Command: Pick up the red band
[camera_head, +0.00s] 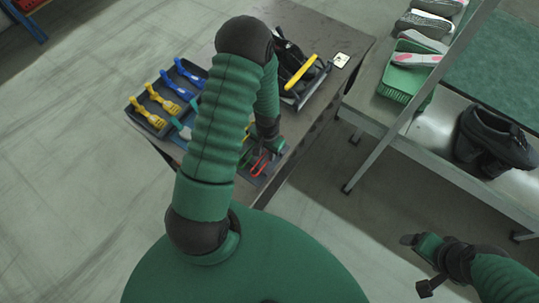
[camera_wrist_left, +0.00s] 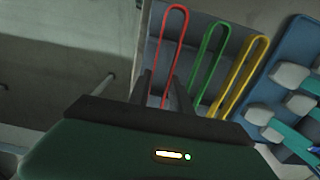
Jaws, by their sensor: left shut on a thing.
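The red band (camera_head: 257,168) is a thin long loop at the front end of the tray on the table. In the left wrist view the red band (camera_wrist_left: 170,45) runs between the fingers of my left gripper (camera_wrist_left: 162,78). My left gripper (camera_head: 265,154) reaches down over the tray and is shut on the red band; my arm hides part of the tray. A green band (camera_wrist_left: 207,57) and a yellow band (camera_wrist_left: 242,70) lie to the right of the red one. My right gripper (camera_head: 413,264) is open and empty, away from the table.
The tray also holds yellow tools (camera_head: 147,116) and blue tools (camera_head: 177,86). A black item and a yellow-handled tool (camera_head: 300,72) lie behind.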

